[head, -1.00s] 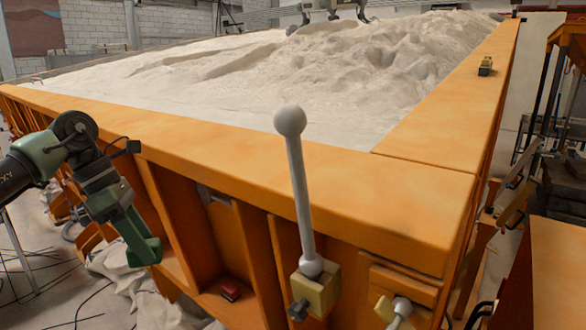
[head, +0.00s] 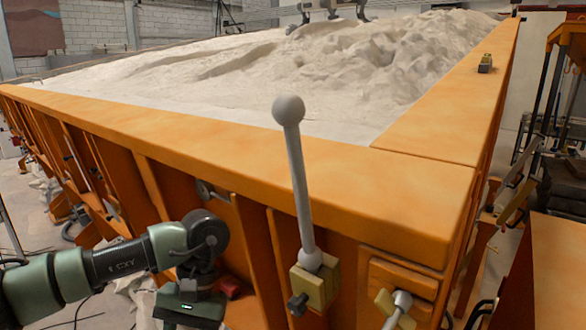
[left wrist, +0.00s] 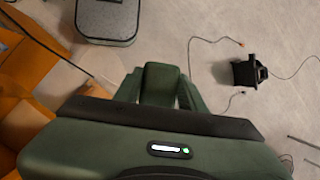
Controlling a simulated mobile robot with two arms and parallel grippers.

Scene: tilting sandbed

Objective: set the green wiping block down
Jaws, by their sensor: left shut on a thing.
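My left gripper (left wrist: 160,92) is shut on the green wiping block (left wrist: 160,82), which shows between its two fingers in the left wrist view. The gripper points down, with pale floor beyond the block. In the head view my left arm comes in at the bottom left, and the green gripper body (head: 190,305) is in front of the orange side of the sandbed (head: 260,155), below its rim. The fingers and the block are out of the head view. My right gripper is not in view.
A grey lever (head: 300,190) with a ball top stands at the sandbed's near side. A small red thing (head: 230,288) lies near the gripper. In the left wrist view, a grey-topped box (left wrist: 107,20) and a black device (left wrist: 245,72) with cables are on the floor.

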